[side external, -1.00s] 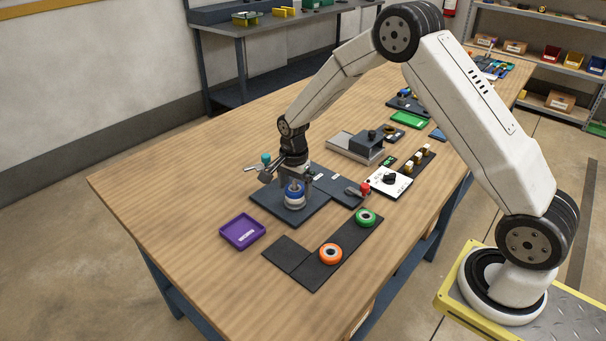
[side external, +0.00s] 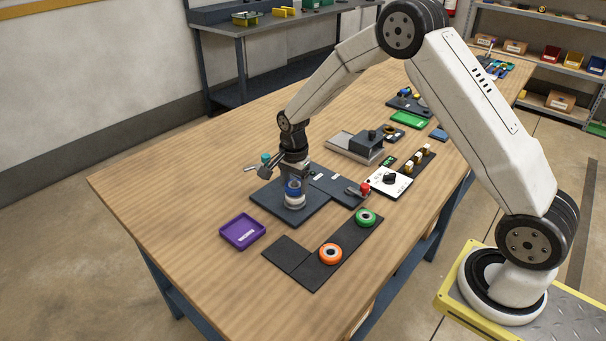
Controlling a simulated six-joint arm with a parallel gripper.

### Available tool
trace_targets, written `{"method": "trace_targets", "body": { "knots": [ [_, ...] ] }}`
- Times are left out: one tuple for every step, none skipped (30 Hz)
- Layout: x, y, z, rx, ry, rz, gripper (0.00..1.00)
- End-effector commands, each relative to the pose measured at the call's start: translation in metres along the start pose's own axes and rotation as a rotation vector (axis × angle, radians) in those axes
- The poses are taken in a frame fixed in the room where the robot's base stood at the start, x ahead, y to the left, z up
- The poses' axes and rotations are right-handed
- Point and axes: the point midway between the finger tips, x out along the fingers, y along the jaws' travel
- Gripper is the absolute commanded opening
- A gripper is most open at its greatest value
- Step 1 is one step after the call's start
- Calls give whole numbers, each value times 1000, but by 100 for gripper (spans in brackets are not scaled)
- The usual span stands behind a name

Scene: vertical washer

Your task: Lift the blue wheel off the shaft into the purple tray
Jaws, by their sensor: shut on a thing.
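The blue wheel (side external: 293,188) is at my gripper (side external: 294,183), directly above a round pale base on the dark plate (side external: 268,200). My gripper points down and is shut on the blue wheel. The shaft is hidden by the wheel and the fingers, so I cannot tell whether the wheel is still around it. The purple tray (side external: 228,234) lies on the table to the left and nearer the camera, with a white label and no wheel in it.
An orange wheel (side external: 322,255) and a green wheel (side external: 372,218) lie on a dark strip in front. A teal-knobbed clamp (side external: 266,158) stands close beside my gripper. A red-knobbed lever (side external: 364,188) is to the right. The wood between plate and tray is clear.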

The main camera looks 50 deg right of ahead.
Motion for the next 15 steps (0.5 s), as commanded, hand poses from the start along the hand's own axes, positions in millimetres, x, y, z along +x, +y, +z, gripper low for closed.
{"method": "trace_targets", "body": {
  "knots": [
    [-2, 0, 0, 0, 0, -1, 15],
    [-3, 0, 0, 0, 0, -1, 15],
    [-4, 0, 0, 0, 0, -1, 15],
    [-5, 0, 0, 0, 0, 0, 15],
    [-6, 0, 0, 0, 0, 0, 15],
    [-7, 0, 0, 0, 0, -1, 15],
    [-8, 0, 0, 0, 0, -1, 15],
    [-8, 0, 0, 0, 0, -1, 15],
    [-10, 0, 0, 0, 0, -1, 15],
    [-10, 0, 0, 0, 0, -1, 15],
    [-11, 0, 0, 0, 0, -1, 15],
    [-12, 0, 0, 0, 0, -1, 15],
    [-13, 0, 0, 0, 0, -1, 15],
    [-14, 0, 0, 0, 0, -1, 15],
    [-15, 0, 0, 0, 0, -1, 15]
  ]
}}
